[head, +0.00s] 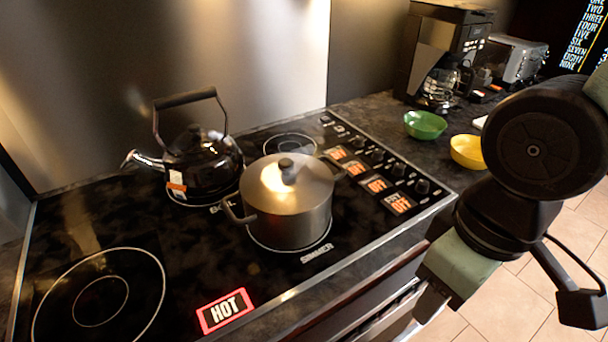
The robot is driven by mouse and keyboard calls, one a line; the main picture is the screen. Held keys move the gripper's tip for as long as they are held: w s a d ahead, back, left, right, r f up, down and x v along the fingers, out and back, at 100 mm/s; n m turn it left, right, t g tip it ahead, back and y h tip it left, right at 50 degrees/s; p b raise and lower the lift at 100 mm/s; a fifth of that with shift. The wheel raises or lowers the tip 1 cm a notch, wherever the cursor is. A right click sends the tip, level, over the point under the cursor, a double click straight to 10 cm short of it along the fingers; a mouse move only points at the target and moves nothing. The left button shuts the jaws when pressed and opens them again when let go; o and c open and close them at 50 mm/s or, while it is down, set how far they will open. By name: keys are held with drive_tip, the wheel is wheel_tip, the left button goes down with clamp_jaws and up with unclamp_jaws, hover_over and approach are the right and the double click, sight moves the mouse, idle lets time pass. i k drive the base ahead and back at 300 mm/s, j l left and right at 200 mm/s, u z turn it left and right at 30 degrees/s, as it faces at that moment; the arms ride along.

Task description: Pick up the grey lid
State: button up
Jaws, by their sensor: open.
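The grey lid (277,181) sits on a metal pot (292,228) with two side handles, on the middle burner of the black stove. The lid has a dark round knob (287,169) at its top. My gripper (505,308) is at the lower right, in front of the stove's edge and well apart from the lid. It is open, and nothing shows between its fingers.
A black kettle (195,160) with a raised handle stands just left of the pot. A green bowl (425,125), a yellow bowl (467,151) and a coffee maker (437,65) are on the right counter. The front left burner (100,301) is empty; a red HOT sign glows.

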sight(314, 185)
drive_tip(key=i+l+u, duration=0.2)
drive_tip(key=l, duration=0.2)
drive_tip(key=i+l+u, duration=0.2)
drive_tip(key=l, duration=0.2)
drive_tip(key=l+u, duration=0.15)
drive_tip(key=l, duration=0.3)
drive_tip(key=l+u, duration=0.2)
drive_tip(key=l, duration=0.25)
drive_tip(key=i, duration=0.05)
